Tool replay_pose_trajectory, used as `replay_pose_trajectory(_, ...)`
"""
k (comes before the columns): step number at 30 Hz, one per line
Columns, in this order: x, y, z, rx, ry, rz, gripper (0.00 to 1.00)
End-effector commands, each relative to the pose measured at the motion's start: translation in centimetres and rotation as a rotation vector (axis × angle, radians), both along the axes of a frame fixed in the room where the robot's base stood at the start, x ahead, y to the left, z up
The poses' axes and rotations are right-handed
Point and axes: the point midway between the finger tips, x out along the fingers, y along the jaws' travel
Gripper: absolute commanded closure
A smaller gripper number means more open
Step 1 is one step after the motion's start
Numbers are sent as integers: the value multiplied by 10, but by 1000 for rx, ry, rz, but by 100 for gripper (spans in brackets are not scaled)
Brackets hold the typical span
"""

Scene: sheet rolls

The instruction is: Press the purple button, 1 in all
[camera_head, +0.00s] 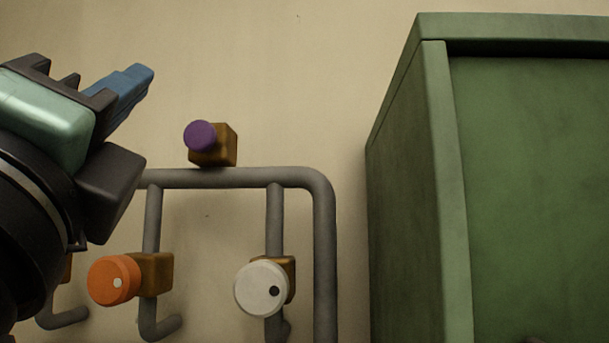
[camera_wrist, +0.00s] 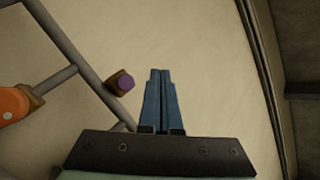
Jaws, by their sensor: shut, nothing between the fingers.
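The purple button (camera_head: 200,136) is a round knob on a brown block (camera_head: 226,147) above the top grey pipe. It also shows in the wrist view (camera_wrist: 125,83), to the left of the fingers. My gripper (camera_head: 142,72) is shut and empty, its blue fingers pointing up and right. In the head view the fingertips are above and to the left of the button, apart from it. In the wrist view my gripper (camera_wrist: 160,74) shows both fingers side by side.
Grey pipes (camera_head: 323,250) run along the beige wall. An orange knob (camera_head: 113,281) and a white knob (camera_head: 262,289) sit below the button. A large green cabinet (camera_head: 453,180) stands at the right. The wall above the button is clear.

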Motion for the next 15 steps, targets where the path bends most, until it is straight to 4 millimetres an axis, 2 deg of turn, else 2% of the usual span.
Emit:
replay_pose_trajectory(8,5,0,0,-3,1,-4,100)
replay_pose_trajectory(15,33,-1,0,-5,2,-5,100)
